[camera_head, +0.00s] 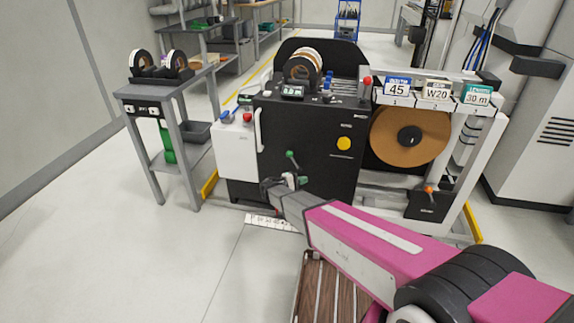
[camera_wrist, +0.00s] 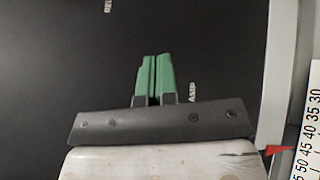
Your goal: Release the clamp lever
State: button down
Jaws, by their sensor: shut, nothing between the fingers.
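The clamp lever (camera_head: 291,156) has a green knob and sits on the front of the black machine cabinet (camera_head: 320,125). My gripper (camera_head: 301,180) is just below it in the head view, close to the cabinet front. Whether it touches the lever cannot be told. In the wrist view, my gripper's green fingers (camera_wrist: 152,76) are together with nothing between them, in front of the black panel (camera_wrist: 225,45). They partly cover a label (camera_wrist: 193,91) ending in "AMP". Another label (camera_wrist: 107,5) starting with "RE" shows at the top edge. The lever is not visible in the wrist view.
A brown roll (camera_head: 440,135) and an orange-knobbed lever (camera_head: 429,190) are on the right. A yellow button (camera_head: 344,143) is on the cabinet. A grey cart (camera_head: 183,105) with tape rolls stands left. A ruler scale (camera_wrist: 305,140) runs along the wrist view's right edge.

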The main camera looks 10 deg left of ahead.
jog(key=s+a+f+n+t+y, duration=0.1)
jog(key=a+n+t, duration=0.3)
jog(key=a, duration=1.3)
jog(key=f+t+y, duration=0.1)
jog(key=t, duration=0.2)
jog(key=shift+s+a+n, duration=0.2)
jog(key=shift+n, duration=0.1)
jog(key=shift+s+d+r+x, duration=0.25)
jog(key=shift+s+d+x, duration=0.05)
jog(key=shift+x, duration=1.85)
jog(key=shift+s+d+r+x, duration=0.25)
jog(key=shift+d+r+x, duration=0.05)
jog(key=shift+x, duration=1.85)
jog(key=shift+s+d+r+x, duration=0.25)
jog(key=shift+s+d+x, duration=0.1)
jog(key=shift+x, duration=1.8)
